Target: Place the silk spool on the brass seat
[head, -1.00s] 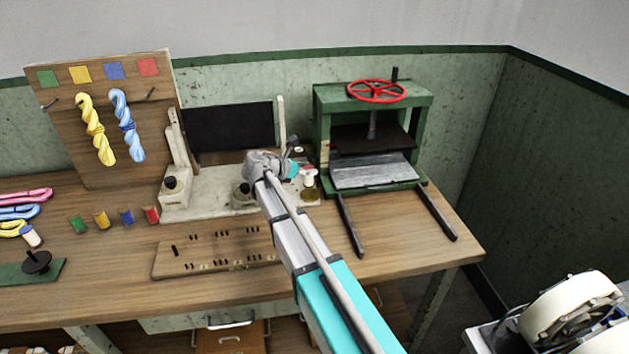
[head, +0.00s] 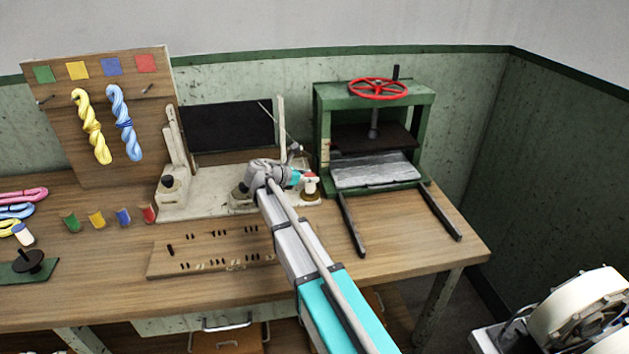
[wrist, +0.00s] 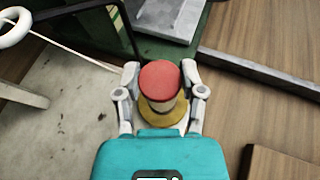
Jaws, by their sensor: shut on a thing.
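The silk spool (wrist: 160,82) has a red top and a pale body, and stands upright between my fingers in the wrist view. My gripper (wrist: 161,92) is shut on it, one finger on each side. The brass seat (wrist: 176,113) is a round yellow disc right under the spool, partly hidden by it. In the head view, the spool (head: 311,175) shows just right of my gripper (head: 297,178), over the brass seat (head: 311,196). I cannot tell whether the spool's bottom touches the seat.
A green press (head: 322,125) with a red wheel stands close behind right, its dark rails (head: 352,225) reaching forward. A pale base (head: 205,204) with posts lies left. A peg board (head: 200,262) lies in front. The table's right front is clear.

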